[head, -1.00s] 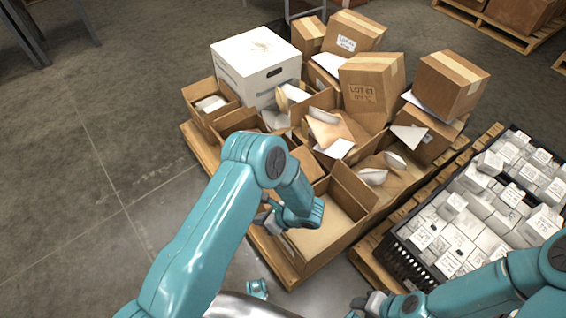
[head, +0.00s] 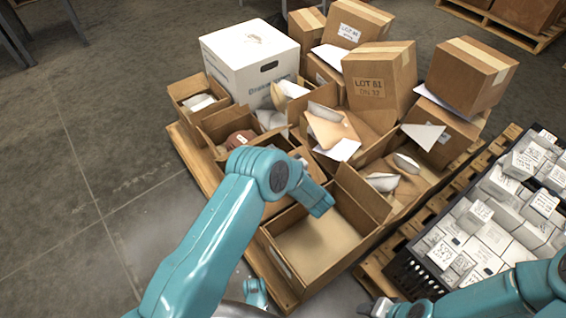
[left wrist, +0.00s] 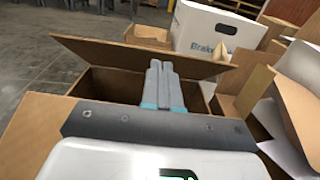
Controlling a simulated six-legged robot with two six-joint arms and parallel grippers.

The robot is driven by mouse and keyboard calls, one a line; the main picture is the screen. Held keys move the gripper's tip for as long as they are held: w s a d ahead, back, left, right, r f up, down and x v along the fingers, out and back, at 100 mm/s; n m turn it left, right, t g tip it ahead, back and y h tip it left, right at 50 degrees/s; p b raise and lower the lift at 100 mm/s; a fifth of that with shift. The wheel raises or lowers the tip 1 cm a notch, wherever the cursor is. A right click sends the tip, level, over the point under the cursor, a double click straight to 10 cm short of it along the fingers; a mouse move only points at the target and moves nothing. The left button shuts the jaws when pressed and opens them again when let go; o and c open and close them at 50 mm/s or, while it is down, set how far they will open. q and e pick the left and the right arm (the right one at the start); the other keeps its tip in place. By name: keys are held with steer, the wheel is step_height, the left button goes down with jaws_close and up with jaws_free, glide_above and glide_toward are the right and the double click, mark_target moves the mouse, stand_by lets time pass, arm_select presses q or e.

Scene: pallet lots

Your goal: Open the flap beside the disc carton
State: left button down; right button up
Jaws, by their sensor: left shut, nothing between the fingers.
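A white carton (head: 237,75) with a hand hole stands at the back left; its lettering in the left wrist view (left wrist: 208,38) starts with "Brake". In front of it an open brown carton (head: 215,122) holds a reddish-brown round thing (head: 238,139). In the left wrist view a wide cardboard flap (left wrist: 105,55) stands raised over a carton's dark opening (left wrist: 108,84). My left gripper (left wrist: 160,68) is shut and empty, its fingertips overlapping that flap in the picture; contact cannot be told. In the head view my arm hides it. My right gripper (head: 374,307) shows partly at the bottom edge.
An empty open carton (head: 315,245) sits at the front of the pallet (head: 267,278). Taped cartons (head: 378,80) and loose paper stand behind. A black crate (head: 408,276) of small white boxes is at the right. Floor on the left is clear.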

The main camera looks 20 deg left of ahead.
arm_select(q)
steer(key=shift+x, duration=0.95)
steer(key=shift+r, duration=0.15)
